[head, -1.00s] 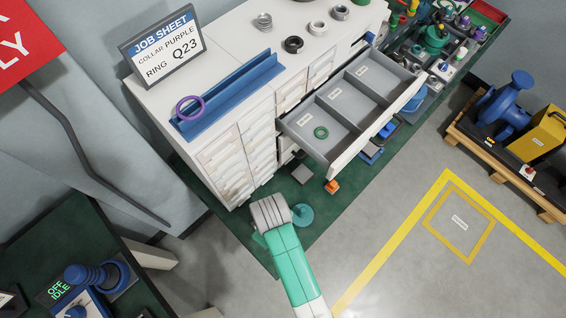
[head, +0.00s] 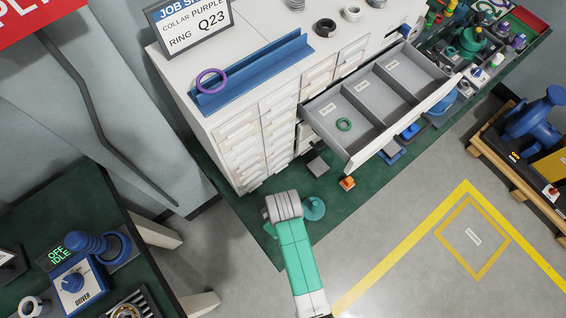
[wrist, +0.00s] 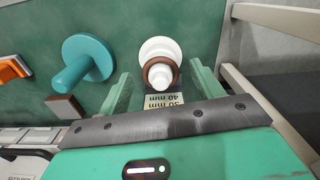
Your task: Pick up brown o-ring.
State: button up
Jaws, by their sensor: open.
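The brown o-ring (wrist: 176,74) sits around a white stepped post (wrist: 158,48) on the green surface in the wrist view. A label reading "30 mm 40 mm" (wrist: 164,100) is beside the post on my side. My gripper (wrist: 160,76) is open, its two green fingers apart to the left and right of the post and ring. Nothing is visibly held between them. In the head view my arm reaches to the green surface beside the cabinet; the fingers, the post and the brown o-ring are hidden there.
A teal peg with a round flange (wrist: 88,58) stands left of the post; it also shows in the head view (head: 313,208). An orange part (head: 347,183) lies nearby. A purple ring (head: 211,81) rests on a blue rail.

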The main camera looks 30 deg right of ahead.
jog(key=shift+f, duration=0.25)
jog(key=shift+c, duration=0.3)
jog(key=c, duration=1.1)
jog(key=shift+r, duration=0.1)
notch_tip(320, 180, up, 4)
jog(key=shift+p, duration=1)
jog(key=s+a+r+p, duration=0.1)
jog(key=s+a+p, duration=0.3)
jog(key=s+a, duration=0.75)
jog(key=r+p, duration=0.2)
jog(key=s+d+r+p, duration=0.1)
jog(key=r+p, duration=0.2)
jog(key=d+r+p, duration=0.1)
jog(key=r+p, duration=0.1)
jog(key=p, duration=0.1)
jog(key=shift+s+r, duration=0.15)
jog(key=shift+s, duration=0.05)
